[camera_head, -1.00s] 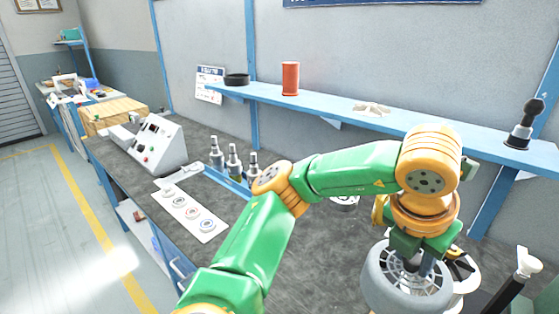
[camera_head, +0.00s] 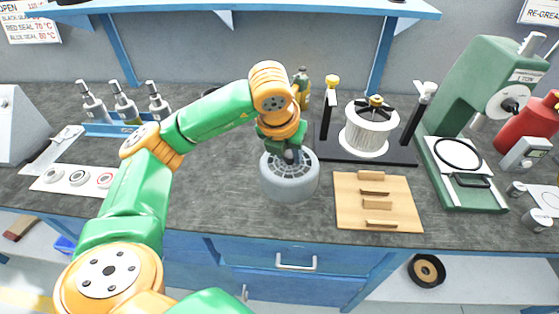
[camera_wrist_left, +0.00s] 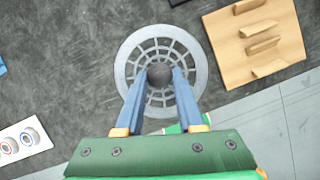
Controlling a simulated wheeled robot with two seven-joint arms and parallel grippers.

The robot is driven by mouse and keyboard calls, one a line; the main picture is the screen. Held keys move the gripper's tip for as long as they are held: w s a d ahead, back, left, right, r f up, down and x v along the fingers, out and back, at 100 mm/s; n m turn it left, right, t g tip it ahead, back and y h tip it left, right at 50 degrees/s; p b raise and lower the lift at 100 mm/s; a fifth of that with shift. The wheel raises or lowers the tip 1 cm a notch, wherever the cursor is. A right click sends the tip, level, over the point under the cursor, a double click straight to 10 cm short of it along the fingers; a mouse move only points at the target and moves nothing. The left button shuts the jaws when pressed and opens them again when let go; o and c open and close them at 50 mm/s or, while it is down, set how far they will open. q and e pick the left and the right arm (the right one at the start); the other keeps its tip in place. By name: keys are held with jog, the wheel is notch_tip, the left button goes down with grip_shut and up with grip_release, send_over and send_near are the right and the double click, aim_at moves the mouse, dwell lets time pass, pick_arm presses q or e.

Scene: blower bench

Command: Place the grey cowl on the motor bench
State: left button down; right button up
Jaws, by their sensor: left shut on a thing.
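The grey cowl (camera_head: 290,186) is a round grey drum with a slotted grille top and a dark knob in the middle. My left gripper (camera_head: 291,153) comes down from above and is shut on that knob. In the left wrist view the blue fingers (camera_wrist_left: 161,78) sit on either side of the knob, over the cowl's grille (camera_wrist_left: 201,72). The cowl is upright; I cannot tell whether its underside touches the worktop. The motor bench (camera_head: 340,154), a black plate with upright posts around a white finned motor (camera_head: 367,133), stands to the right and behind. My right gripper is out of view.
A wooden board with raised strips (camera_head: 350,212) lies right of the cowl. A green press (camera_head: 470,120) stands further right. Bottles in a blue rack (camera_head: 120,128) and a white tray of rings (camera_head: 72,177) are left. The worktop left of the cowl is clear.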

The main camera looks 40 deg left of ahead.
aim_at(282, 163)
pick_arm(q)
jog(key=shift+a+f, duration=0.9)
jog(key=shift+f, duration=0.15)
jog(key=f, duration=0.1)
jog(key=f+p, duration=0.1)
jog(key=shift+w+d+f, duration=0.1)
jog(key=shift+d+f, duration=0.1)
jog(key=shift+f, duration=0.4)
jog(key=c, duration=0.5)
grip_release()
jog(key=shift+r, duration=0.1)
jog(key=shift+r, duration=0.25)
jog(key=v, duration=1.1)
jog(key=shift+s+d+r, duration=0.1)
jog(key=shift+s+r, duration=0.2)
jog(key=shift+r, duration=0.05)
jog(key=shift+f, duration=0.1)
